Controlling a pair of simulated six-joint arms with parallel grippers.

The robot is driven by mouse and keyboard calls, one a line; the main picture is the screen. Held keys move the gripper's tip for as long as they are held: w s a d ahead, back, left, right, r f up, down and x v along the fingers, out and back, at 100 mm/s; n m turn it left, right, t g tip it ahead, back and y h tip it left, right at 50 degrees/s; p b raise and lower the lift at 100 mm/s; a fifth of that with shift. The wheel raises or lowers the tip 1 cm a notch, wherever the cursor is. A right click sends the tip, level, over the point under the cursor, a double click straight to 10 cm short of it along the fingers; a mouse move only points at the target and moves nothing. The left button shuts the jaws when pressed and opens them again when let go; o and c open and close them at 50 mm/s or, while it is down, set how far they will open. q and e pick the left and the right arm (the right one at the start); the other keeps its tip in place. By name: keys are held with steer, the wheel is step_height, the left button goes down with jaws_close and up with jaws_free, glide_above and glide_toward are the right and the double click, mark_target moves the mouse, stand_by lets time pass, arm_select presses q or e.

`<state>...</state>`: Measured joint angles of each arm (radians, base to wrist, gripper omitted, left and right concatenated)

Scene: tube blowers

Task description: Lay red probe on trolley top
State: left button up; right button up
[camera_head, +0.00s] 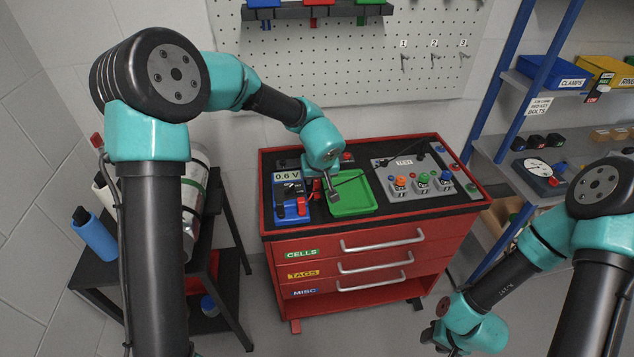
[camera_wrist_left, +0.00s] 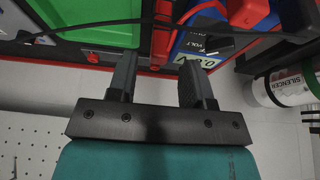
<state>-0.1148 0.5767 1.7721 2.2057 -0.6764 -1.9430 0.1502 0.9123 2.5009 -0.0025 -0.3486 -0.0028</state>
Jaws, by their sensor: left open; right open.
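The red trolley's black top (camera_head: 395,208) carries a blue voltmeter (camera_head: 281,208) reading 0.6 V, with a red piece (camera_head: 301,206) at its front right. The voltmeter also shows in the left wrist view (camera_wrist_left: 215,42). A narrow reddish piece (camera_wrist_left: 160,38), perhaps the red probe, lies between the voltmeter and the green tray; I cannot be sure. My left gripper (camera_head: 334,199) is open over the green tray's left edge, its fingers apart in the left wrist view (camera_wrist_left: 155,75). My right gripper (camera_head: 432,336) is open, low at the right, away from the trolley.
The green tray (camera_head: 353,205) sits mid-top. A grey test panel (camera_head: 418,190) with orange, green and blue knobs stands to its right. Thin dark cables cross the top. A side stand with bottles (camera_head: 96,236) is at the left; shelves (camera_head: 535,85) are at the right.

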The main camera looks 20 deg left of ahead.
arm_select(q)
steer(key=v, duration=0.6)
